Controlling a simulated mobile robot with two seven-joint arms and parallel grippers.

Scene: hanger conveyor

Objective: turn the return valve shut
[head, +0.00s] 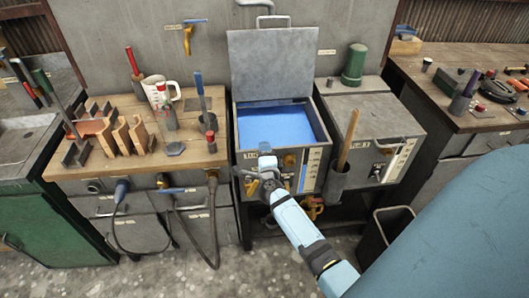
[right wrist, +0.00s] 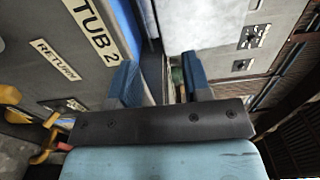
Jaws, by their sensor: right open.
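The tub (head: 275,125) holds blue liquid under a raised lid (head: 274,65). In the right wrist view its front carries a TUB 2 label (right wrist: 92,28) and a RETURN label (right wrist: 56,60). A yellow handle (right wrist: 10,96) shows at the left edge near the RETURN label, partly cut off. In the head view a yellow-orange fitting (head: 313,208) is low under the tub's right side; I cannot tell if it is the same one. My right gripper (head: 266,168) is in front of the tub's front panel. Its two blue fingers (right wrist: 163,80) are apart with nothing held between them.
A grey cabinet (head: 375,125) stands right of the tub, with a wooden-handled tool in a holder (head: 336,180) between. A dark bin (head: 385,235) is on the floor below. A wooden bench (head: 70,165) with tools and hanging cables is at left.

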